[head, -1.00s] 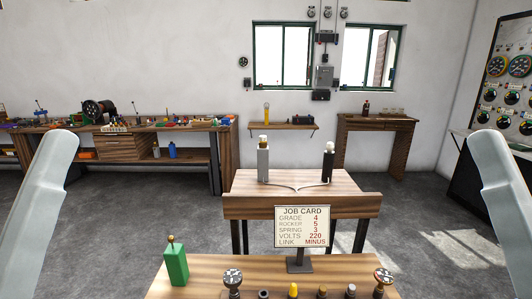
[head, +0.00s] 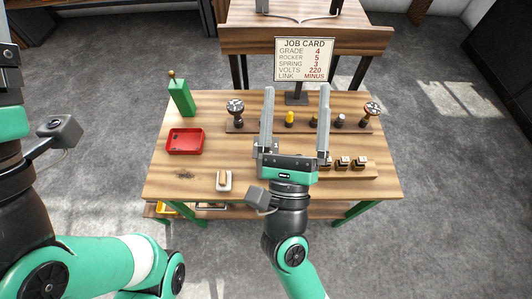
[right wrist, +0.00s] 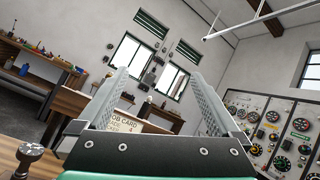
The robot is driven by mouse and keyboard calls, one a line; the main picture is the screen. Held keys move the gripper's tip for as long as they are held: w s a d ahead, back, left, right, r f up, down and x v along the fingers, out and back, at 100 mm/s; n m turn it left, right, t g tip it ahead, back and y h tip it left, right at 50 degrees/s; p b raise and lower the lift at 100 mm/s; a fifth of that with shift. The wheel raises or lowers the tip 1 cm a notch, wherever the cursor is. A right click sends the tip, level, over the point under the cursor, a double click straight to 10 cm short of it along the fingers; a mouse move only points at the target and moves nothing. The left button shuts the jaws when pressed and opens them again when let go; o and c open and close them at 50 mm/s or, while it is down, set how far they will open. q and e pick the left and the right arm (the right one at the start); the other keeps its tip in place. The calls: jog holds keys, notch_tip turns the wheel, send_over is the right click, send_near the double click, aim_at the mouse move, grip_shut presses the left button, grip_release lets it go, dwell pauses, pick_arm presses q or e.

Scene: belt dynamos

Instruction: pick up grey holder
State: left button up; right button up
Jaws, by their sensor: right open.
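The lower end of the grey holder (head: 262,6) shows at the top edge of the head view, on the far small table; its upper part is cut off. A dark holder (head: 335,4) stands right of it, and a cable joins the two. My right gripper (head: 296,90) is open and empty over the near workbench, fingers pointing away, well short of the grey holder. In the right wrist view its open fingers (right wrist: 158,75) frame the far wall. My left gripper (head: 8,50) is partly in view at the left edge; its jaw opening cannot be seen.
The job card (head: 303,58) stands at the back of the near workbench (head: 190,185), between my right gripper and the far table (head: 240,40). The bench holds a green block (head: 181,98), a red tray (head: 185,141), and a rack of several knobs.

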jog(key=s+a+f+m+g+y, duration=0.1)
jog(key=s+a+f+m+g, duration=0.35)
jog(key=f, duration=1.05)
jog(key=w+f+m+g, duration=0.1)
jog(key=f+g, duration=0.6)
jog(key=f, duration=0.8)
jog(key=shift+t, duration=0.35)
jog(key=b+x, duration=0.2)
jog(key=x, duration=0.1)
jog(key=b+x, duration=0.3)
jog(key=x, duration=0.1)
jog(key=a+b+x, duration=0.1)
jog(key=b+x, duration=0.1)
jog(key=x, duration=0.2)
jog(key=shift+w+f+b, duration=0.1)
jog(key=shift+f+b, duration=0.1)
jog(key=shift+b, duration=0.15)
jog(key=shift+w+d, duration=0.1)
jog(key=shift+w, duration=0.3)
jog(key=shift+r, duration=0.2)
grip_shut()
